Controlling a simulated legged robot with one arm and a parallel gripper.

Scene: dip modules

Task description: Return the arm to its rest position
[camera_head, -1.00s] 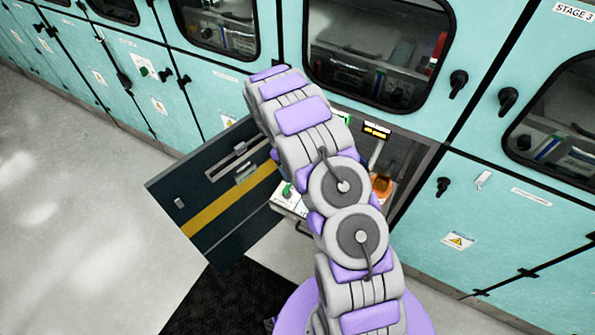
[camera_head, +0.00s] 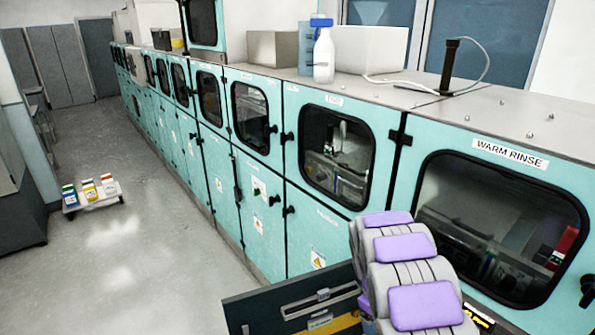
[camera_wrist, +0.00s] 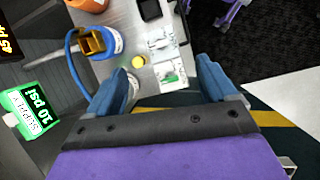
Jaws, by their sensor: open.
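My arm shows at the bottom right of the head view as grey and purple links; the gripper is outside that view. In the wrist view my gripper (camera_wrist: 162,90) has its two blue fingers spread wide apart, with nothing held between them. Beyond the fingers is a metal shelf (camera_wrist: 135,25) inside an open compartment. On it are a blue-collared container with a brass valve (camera_wrist: 92,42), a small yellow cap (camera_wrist: 138,62) and a white switch panel (camera_wrist: 165,45).
A green display reading 10 psi (camera_wrist: 35,112) is at the wrist view's left. Teal cabinets (camera_head: 270,225) run along the right. The floor (camera_head: 140,240) at left is clear except a bottle cart (camera_head: 95,195).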

